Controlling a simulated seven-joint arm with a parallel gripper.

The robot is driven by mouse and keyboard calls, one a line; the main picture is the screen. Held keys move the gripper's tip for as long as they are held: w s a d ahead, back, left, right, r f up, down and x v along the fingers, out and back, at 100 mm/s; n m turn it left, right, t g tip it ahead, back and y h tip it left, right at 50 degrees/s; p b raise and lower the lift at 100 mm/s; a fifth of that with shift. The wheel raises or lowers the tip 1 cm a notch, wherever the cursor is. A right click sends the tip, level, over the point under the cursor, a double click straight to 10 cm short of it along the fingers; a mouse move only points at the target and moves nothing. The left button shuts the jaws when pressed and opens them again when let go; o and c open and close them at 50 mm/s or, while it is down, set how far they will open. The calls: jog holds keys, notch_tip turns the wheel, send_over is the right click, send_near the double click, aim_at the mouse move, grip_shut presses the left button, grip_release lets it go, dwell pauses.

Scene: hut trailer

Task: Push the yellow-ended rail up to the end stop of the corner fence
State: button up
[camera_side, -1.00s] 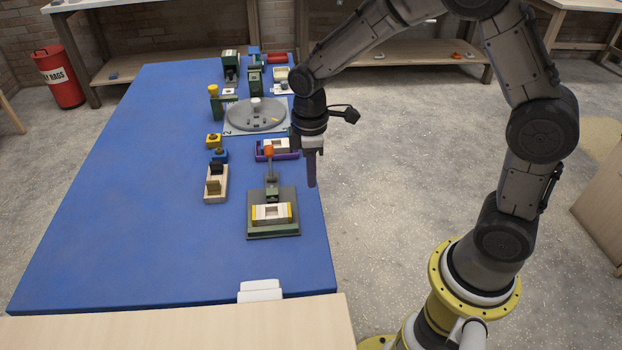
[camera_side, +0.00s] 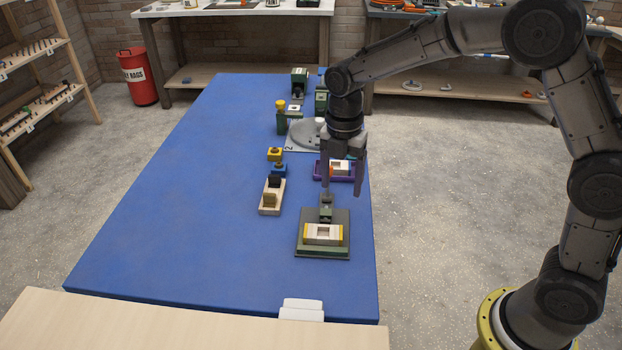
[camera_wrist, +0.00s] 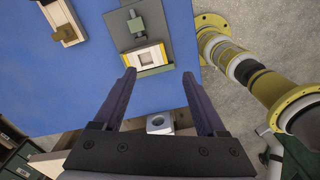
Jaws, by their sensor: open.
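The yellow-ended rail (camera_side: 323,234), a cream piece with yellow ends and a square recess in its middle, lies on a dark green fixture plate (camera_side: 304,219). It also shows in the wrist view (camera_wrist: 148,58). A green strip (camera_wrist: 155,71) runs along the rail's near side and may be part of the corner fence. I cannot make out the end stop or any gap to it. A green clamp (camera_side: 326,213) stands behind the rail. My gripper (camera_side: 341,189) is open and empty, fingers down, above and behind the rail, apart from it.
A purple tray (camera_side: 343,177) holding a light block stands behind the fixture. A wooden holder (camera_side: 270,197) and blue and yellow blocks stand to the left. A grey turntable (camera_side: 302,137) is farther back. The left of the blue bench top (camera_side: 190,200) is clear.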

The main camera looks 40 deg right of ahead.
aim_at(310, 230)
jog(key=w+a+n, duration=0.3)
jog(key=a+n, duration=0.1)
jog(key=a, duration=0.1)
jog(key=shift+w+a+r, duration=0.2)
jog(key=shift+r, duration=0.25)
notch_tip(310, 230, down, 14)
jog(key=shift+r, duration=0.1)
dwell(0.3)
jog(key=shift+c, duration=0.3)
grip_shut()
jog(key=shift+o, duration=0.2)
grip_release()
